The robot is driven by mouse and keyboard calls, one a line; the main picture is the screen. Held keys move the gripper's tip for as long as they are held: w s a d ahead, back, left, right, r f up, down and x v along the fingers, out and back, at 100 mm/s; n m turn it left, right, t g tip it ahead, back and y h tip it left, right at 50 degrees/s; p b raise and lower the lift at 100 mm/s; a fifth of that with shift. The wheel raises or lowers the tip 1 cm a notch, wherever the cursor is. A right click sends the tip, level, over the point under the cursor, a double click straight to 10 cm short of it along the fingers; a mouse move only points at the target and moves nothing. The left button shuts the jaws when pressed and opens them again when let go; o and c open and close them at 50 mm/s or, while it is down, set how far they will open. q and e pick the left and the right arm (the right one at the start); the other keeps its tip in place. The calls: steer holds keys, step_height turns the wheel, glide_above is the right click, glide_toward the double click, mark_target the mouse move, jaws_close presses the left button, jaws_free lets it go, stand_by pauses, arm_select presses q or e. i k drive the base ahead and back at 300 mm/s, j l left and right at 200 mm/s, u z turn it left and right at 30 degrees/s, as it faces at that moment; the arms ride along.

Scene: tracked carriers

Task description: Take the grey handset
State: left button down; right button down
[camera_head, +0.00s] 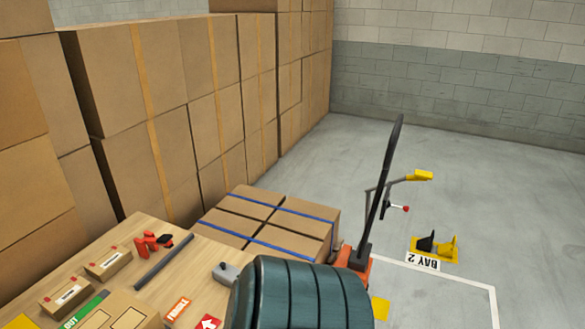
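A small grey object (226,272), which looks like the grey handset, lies near the right edge of the wooden table (204,260). A large dark teal ribbed cylinder (300,300) stands in front and hides part of the grey object's right side. Neither of my grippers is in view, so nothing shows of their state.
The table also holds small cartons (108,262), a red tool (152,242), a dark bar (163,262) and labels. Blue-strapped boxes (270,222) stand behind it, beside a pallet truck (385,190). Stacked cartons (190,90) line the left. Floor at right is mostly clear.

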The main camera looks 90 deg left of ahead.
mark_target(224, 272)
steer(key=l+u, duration=0.15)
steer(key=u, duration=1.35)
steer(key=i+j+u, duration=0.1)
steer(key=u, duration=1.6)
